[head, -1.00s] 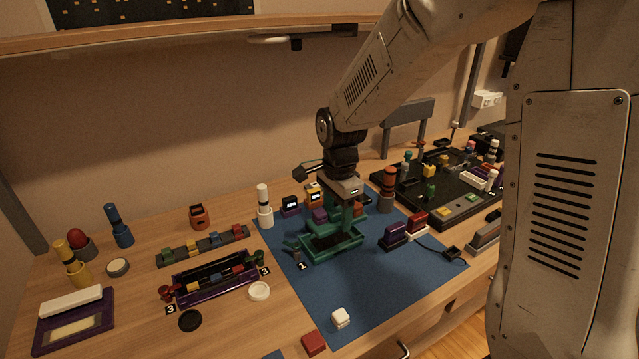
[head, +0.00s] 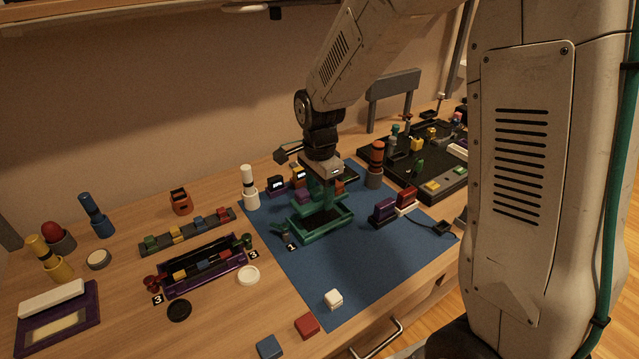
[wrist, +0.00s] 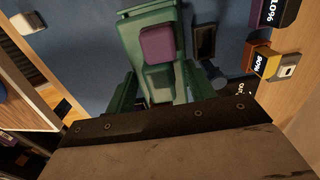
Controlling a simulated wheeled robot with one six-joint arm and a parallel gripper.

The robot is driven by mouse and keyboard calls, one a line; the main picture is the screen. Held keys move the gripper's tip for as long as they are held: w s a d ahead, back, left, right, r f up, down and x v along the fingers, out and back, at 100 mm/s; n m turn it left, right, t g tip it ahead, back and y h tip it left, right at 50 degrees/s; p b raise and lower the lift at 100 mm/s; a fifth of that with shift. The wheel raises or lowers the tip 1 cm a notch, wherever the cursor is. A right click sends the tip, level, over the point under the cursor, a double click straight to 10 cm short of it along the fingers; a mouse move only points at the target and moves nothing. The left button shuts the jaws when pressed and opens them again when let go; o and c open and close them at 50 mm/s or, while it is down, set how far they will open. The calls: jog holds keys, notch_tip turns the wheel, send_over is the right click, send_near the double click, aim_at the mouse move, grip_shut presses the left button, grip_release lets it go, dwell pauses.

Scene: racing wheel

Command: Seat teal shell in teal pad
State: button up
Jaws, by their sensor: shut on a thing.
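My gripper (head: 322,198) points down over the blue mat, in among teal-green parts. In the wrist view its jaws (wrist: 162,90) are shut on a teal piece (wrist: 163,82), which I take for the teal shell. A purple block (wrist: 158,43) shows just beyond it, and also in the head view (head: 302,196). A teal-green tray-like frame (head: 312,236) with a dark inside lies on the mat at the foot of the gripper. Which teal part is the pad, and whether shell and pad touch, I cannot tell; the jaws hide the contact.
A white bottle-like piece (head: 249,185) stands left on the mat (head: 365,265). Small purple and orange (head: 298,176) blocks stand behind the gripper. Purple (head: 383,211) and red (head: 406,200) blocks stand to the right. The front of the mat is mostly clear.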

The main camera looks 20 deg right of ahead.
aim_at(320, 202)
jog(key=shift+f, duration=1.65)
jog(key=shift+f, duration=1.1)
jog(key=o, duration=1.1)
notch_tip(320, 202, up, 8)
jog(key=shift+f, duration=0.15)
